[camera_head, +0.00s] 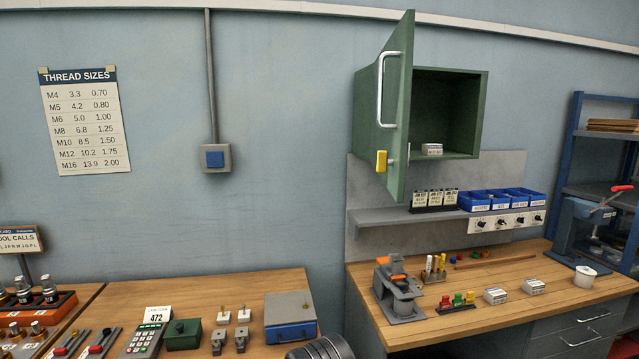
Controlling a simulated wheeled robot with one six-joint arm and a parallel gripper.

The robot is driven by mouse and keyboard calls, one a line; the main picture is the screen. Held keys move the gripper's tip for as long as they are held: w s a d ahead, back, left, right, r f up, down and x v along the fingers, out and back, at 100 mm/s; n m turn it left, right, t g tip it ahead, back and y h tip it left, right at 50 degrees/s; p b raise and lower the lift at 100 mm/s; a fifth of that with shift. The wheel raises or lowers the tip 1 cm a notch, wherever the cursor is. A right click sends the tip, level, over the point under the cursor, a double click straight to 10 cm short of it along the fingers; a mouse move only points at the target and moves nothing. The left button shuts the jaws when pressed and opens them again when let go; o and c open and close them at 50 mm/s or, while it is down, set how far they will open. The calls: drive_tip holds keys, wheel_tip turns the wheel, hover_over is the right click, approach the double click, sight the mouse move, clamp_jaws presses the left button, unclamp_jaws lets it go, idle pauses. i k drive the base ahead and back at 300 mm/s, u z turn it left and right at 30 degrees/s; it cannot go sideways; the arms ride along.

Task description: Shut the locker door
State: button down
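The green wall locker (447,112) hangs on the back wall at the upper right. Its door (403,110) stands wide open, hinged on the locker's left side and swung out towards me. The door carries a silver bar handle (381,90) and a yellow latch or lock (381,161) below it. A small white box (431,149) sits on the locker's floor. My gripper is not clearly in view; a dark ribbed rounded part at the bottom centre may be part of my arm.
A shelf (400,215) with blue bins (490,200) and white cards lies below the locker. The wooden bench (460,290) holds a grey device, small boxes and a white cup (585,277). Another bench (240,292) at left holds tools.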

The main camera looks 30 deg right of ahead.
sight(393, 68)
drive_tip(key=u, duration=0.5)
drive_tip(key=i, duration=1.15)
drive_tip(key=z, duration=1.15)
